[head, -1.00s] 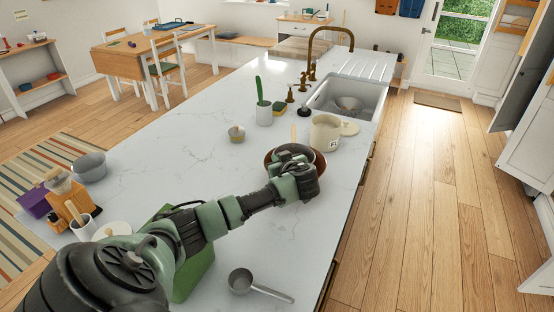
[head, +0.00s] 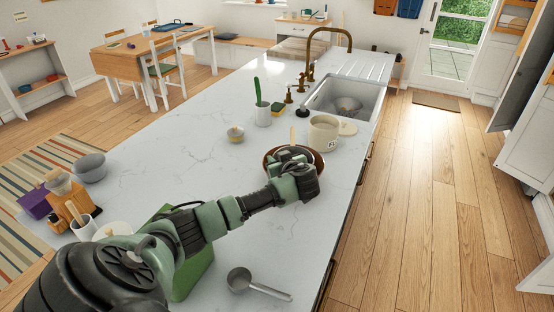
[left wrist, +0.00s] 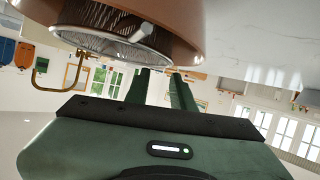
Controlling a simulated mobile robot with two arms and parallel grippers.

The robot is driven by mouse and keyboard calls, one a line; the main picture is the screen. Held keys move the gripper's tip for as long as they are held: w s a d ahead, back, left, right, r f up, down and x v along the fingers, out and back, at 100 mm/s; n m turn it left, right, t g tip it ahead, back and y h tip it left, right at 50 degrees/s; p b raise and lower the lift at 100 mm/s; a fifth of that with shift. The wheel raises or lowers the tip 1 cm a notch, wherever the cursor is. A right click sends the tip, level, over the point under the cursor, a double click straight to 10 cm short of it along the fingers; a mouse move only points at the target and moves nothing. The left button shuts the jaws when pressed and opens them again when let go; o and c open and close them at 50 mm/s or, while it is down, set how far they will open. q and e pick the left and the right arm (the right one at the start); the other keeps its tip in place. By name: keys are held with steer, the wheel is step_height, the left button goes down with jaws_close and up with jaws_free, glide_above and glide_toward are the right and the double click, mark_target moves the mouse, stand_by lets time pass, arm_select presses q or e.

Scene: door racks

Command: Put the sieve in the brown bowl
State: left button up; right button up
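The brown bowl (head: 320,160) stands on the white counter near its right edge, partly hidden behind my left gripper (head: 288,158). In the left wrist view the brown bowl (left wrist: 190,25) fills the top, and the sieve (left wrist: 95,18), with fine mesh and a metal rim, sits inside it. A pale handle-like end shows on the sieve's rim. The left gripper's two dark green fingers (left wrist: 165,85) are apart with a gap between them, just beside the bowl's rim and holding nothing visible. My right gripper is out of view.
A cream pot (head: 323,133) stands just beyond the bowl, before the sink (head: 372,97). The middle of the counter (head: 190,140) is clear.

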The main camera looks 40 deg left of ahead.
arm_select(q)
steer(key=p+v, duration=0.5)
steer(key=v, duration=0.6)
steer(key=shift+s+d+p, duration=0.15)
steer(key=shift+d+p, duration=0.2)
